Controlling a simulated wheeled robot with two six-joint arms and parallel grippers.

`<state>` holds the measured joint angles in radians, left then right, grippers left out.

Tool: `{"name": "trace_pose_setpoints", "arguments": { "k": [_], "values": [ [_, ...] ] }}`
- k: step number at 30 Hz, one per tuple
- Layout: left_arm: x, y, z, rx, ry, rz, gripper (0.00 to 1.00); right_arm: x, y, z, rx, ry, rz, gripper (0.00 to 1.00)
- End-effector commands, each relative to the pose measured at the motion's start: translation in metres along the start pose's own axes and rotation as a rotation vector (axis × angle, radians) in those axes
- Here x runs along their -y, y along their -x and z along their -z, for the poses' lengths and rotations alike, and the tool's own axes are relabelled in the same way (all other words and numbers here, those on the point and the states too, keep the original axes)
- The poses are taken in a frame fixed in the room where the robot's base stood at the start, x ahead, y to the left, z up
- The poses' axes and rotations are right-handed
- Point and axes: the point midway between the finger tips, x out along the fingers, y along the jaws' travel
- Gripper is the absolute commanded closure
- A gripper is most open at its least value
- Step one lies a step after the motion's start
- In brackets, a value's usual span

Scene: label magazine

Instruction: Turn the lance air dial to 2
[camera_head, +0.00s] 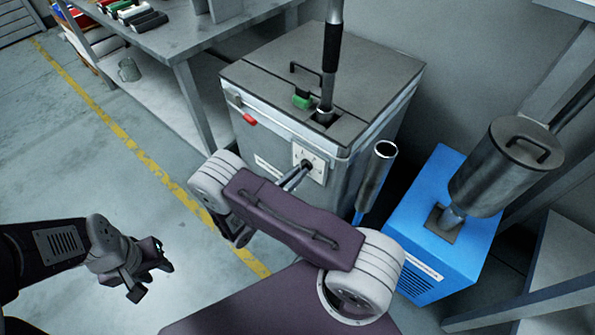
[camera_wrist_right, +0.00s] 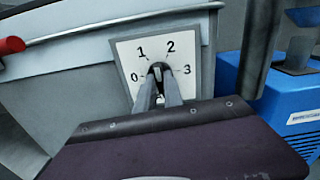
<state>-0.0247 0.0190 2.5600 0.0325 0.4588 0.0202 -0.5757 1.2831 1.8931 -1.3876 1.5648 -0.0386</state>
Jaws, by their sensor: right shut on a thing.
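The lance air dial (camera_wrist_right: 159,68) is a small dark knob on a white square plate (camera_wrist_right: 194,50) marked 0, 1, 2 and 3. The plate also shows in the head view (camera_head: 318,172), on the front of a grey metal cabinet. My right gripper (camera_head: 303,168) is shut on the knob, its two fingers reaching up to it in the wrist view (camera_wrist_right: 159,78). The knob looks turned roughly upright, between 1 and 2; the fingers partly cover it, so its exact setting is unclear. My left gripper (camera_head: 150,279) is empty over the floor, its fingers apart.
The grey cabinet (camera_head: 285,150) has a dark lid, a red handle (camera_head: 250,119), a green handle (camera_head: 301,102) and an upright lance (camera_head: 331,60). A blue unit (camera_head: 440,262) with a metal canister (camera_head: 505,165) stands at right. A workbench (camera_head: 185,35) stands behind left. Floor at left is clear.

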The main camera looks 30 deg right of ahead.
Motion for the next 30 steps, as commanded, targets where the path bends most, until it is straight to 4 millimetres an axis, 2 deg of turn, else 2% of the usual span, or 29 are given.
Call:
{"name": "trace_pose_setpoints", "arguments": {
  "k": [15,30],
  "values": [
    [0.000,0.013,0.001,0.000,0.000,0.000,0.64,0.000,0.000,0.000,-0.002,-0.426,0.000,1.00],
    [0.000,0.016,0.002,0.000,0.000,0.000,0.64,0.000,0.000,0.001,-0.002,-0.590,0.000,1.00]
  ]
}}
